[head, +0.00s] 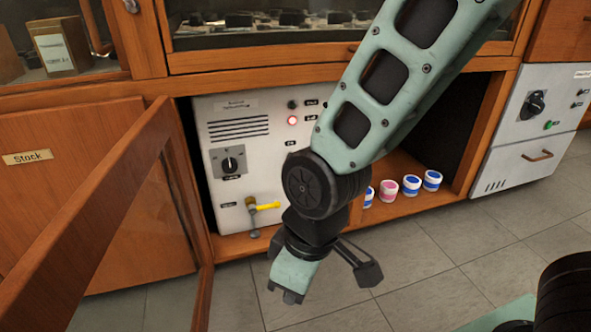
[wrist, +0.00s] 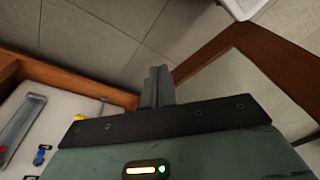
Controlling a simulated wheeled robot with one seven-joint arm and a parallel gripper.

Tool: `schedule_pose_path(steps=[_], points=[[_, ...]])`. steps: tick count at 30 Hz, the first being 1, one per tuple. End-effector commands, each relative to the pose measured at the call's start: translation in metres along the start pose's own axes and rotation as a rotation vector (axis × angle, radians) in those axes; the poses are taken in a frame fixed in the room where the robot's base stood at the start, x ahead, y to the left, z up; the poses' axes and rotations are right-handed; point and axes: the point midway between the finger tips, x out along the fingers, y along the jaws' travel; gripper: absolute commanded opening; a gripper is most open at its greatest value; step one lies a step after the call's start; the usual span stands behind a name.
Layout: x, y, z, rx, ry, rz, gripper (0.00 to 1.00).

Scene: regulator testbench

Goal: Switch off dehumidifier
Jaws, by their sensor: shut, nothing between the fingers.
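The dehumidifier (head: 221,107) is a pale grey box inside the open cabinet in the head view. Its front has a vent, a black rotary knob (head: 229,165), a small black button (head: 292,104) and a red-lit button (head: 292,120). Low on it is a valve with a yellow handle (head: 266,207). My gripper (head: 290,294) hangs in front of and below the dehumidifier, apart from it, and looks empty. In the wrist view my gripper's fingers (wrist: 158,88) are together. My arm hides the right side of the box.
An open glass-paned cabinet door (head: 100,205) stands at the left. Several small jars (head: 411,185) sit on the cabinet floor to the right. Another white unit (head: 515,135) with a black knob stands far right. The tiled floor (head: 430,290) in front is clear.

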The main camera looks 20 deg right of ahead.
Motion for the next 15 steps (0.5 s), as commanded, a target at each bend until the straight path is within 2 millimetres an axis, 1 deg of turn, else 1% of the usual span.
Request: schedule_pose_path(steps=[3,6,11,15], points=[[0.024,0.013,-0.016,-0.073,0.020,0.032,0.00],[0.046,0.028,-0.025,-0.141,0.034,0.084,0.00],[0.079,0.059,-0.031,-0.272,0.034,0.207,0.00],[0.104,0.091,-0.029,-0.413,0.007,0.345,0.00]])
